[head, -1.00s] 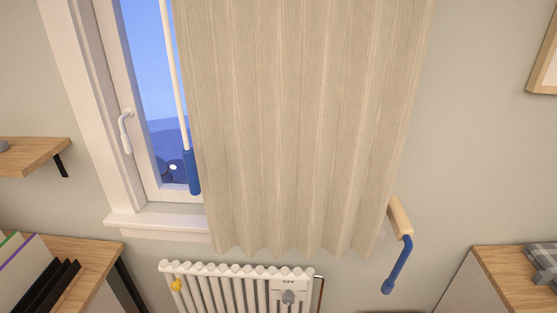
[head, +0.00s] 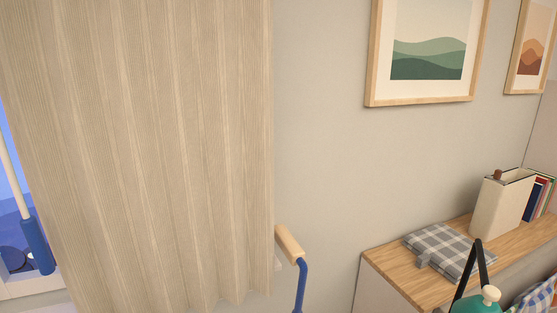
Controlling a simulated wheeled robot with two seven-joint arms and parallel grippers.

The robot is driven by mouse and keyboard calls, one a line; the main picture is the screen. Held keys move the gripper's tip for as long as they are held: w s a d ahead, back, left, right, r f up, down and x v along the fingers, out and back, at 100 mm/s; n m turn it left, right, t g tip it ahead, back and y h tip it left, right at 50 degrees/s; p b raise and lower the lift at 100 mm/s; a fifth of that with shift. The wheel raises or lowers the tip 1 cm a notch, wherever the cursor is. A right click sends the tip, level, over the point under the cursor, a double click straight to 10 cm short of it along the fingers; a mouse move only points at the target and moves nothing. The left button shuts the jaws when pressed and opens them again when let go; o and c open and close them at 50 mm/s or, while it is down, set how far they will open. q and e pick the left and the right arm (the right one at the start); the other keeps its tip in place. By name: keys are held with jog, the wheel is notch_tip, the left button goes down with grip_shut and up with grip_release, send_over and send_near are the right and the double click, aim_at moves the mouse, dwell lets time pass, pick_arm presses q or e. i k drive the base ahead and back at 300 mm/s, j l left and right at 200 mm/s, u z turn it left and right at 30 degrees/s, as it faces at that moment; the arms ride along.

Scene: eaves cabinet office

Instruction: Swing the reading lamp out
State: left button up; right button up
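At the bottom right of the head view is a teal rounded thing (head: 468,304) with a cream knob (head: 490,293) on top. A black bent bar (head: 480,262) rises beside it. This may be the reading lamp, but the bottom edge cuts it off and I cannot tell for sure. How it is mounted is hidden. Neither of my grippers is in view.
A beige curtain (head: 150,150) fills the left, with a blue-gripped white rod (head: 38,245) beside it. A blue crank with a wooden handle (head: 289,243) is at its lower right. A wooden-topped cabinet (head: 400,268) holds a folded checked cloth (head: 440,245) and cream holder (head: 500,208).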

aim_at(485, 303)
jog(key=z, duration=1.25)
